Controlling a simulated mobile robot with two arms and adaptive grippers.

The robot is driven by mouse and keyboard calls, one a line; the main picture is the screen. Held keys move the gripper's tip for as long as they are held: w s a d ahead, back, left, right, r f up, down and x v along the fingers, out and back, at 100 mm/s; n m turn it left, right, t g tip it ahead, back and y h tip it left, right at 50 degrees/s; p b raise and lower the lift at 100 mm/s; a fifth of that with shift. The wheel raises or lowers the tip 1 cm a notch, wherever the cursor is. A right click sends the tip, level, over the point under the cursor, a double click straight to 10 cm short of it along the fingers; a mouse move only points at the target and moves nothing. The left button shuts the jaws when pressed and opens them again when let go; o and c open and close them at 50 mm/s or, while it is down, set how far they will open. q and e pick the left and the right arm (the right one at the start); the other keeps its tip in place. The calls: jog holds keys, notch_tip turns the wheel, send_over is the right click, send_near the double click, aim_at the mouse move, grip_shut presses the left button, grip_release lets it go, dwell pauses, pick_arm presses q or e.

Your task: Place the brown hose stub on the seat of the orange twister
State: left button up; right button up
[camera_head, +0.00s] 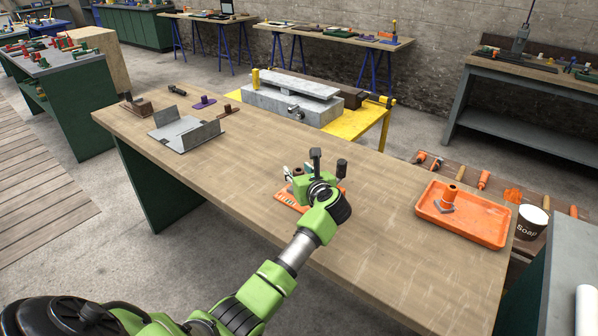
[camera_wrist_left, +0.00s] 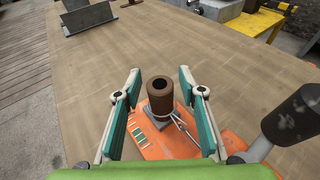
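The brown hose stub (camera_wrist_left: 160,99) stands upright on a small grey square seat on the orange twister (camera_wrist_left: 150,147), a flat orange plate on the wooden table. In the head view the twister (camera_head: 287,197) is partly hidden by my left gripper (camera_head: 314,178). In the left wrist view this gripper (camera_wrist_left: 160,76) is open. Its two teal-padded fingers stand on either side of the stub, with a visible gap on each side. A dark upright cylinder (camera_wrist_left: 291,116) rises at the twister's right side. My right gripper is not in view.
An orange tray (camera_head: 490,224) holding an orange part with a grey base stands at the table's right end. A grey metal bracket (camera_head: 186,133) and small parts lie at the left. The table between is clear. A yellow stand (camera_head: 361,122) is behind.

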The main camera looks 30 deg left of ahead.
pick_arm(q)
jog(key=shift+w+d, duration=0.1)
jog(key=shift+d, duration=0.1)
jog(key=shift+r+p, duration=0.3)
jog(key=shift+r, duration=0.1)
jog(key=b+v, duration=0.2)
jog(key=v, duration=1)
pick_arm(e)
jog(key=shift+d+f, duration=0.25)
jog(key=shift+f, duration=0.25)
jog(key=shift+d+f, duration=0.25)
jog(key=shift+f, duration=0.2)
